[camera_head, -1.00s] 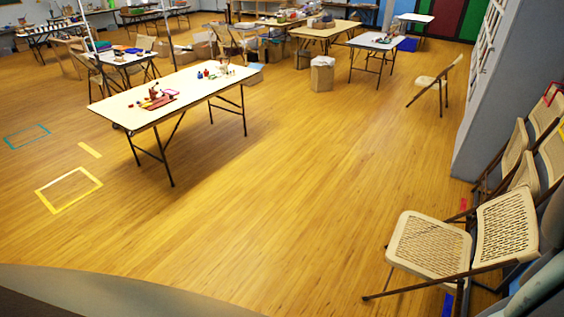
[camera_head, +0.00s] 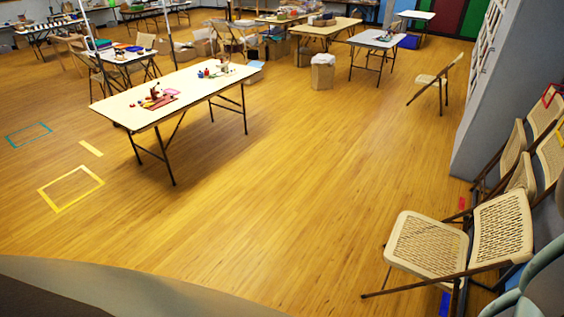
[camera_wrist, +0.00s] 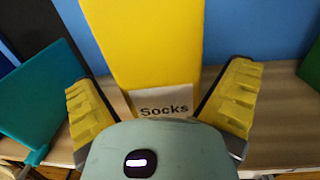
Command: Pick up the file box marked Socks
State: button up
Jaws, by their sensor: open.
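The yellow file box (camera_wrist: 147,45) stands upright in the wrist view, in front of a blue surface. A pale label reading "Socks" (camera_wrist: 165,105) is at its lower end. My gripper (camera_wrist: 163,95) is open, with one yellow ridged finger on each side of the box's lower part. Gaps show between the fingers and the box, and I cannot tell how far in depth the fingers reach. My gripper's pale green body covers the area below the label. The file box is not seen in the head view.
A teal box (camera_wrist: 40,95) stands left of the yellow one, near my left finger. In the head view, a long table (camera_head: 185,88) with small items is ahead, and folding chairs (camera_head: 428,245) are at the right. The wooden floor (camera_head: 290,190) between is clear.

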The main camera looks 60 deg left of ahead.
jog(key=shift+w+d, duration=0.2)
jog(key=shift+d, duration=0.45)
jog(key=shift+r, duration=0.1)
jog(key=c, duration=1.2)
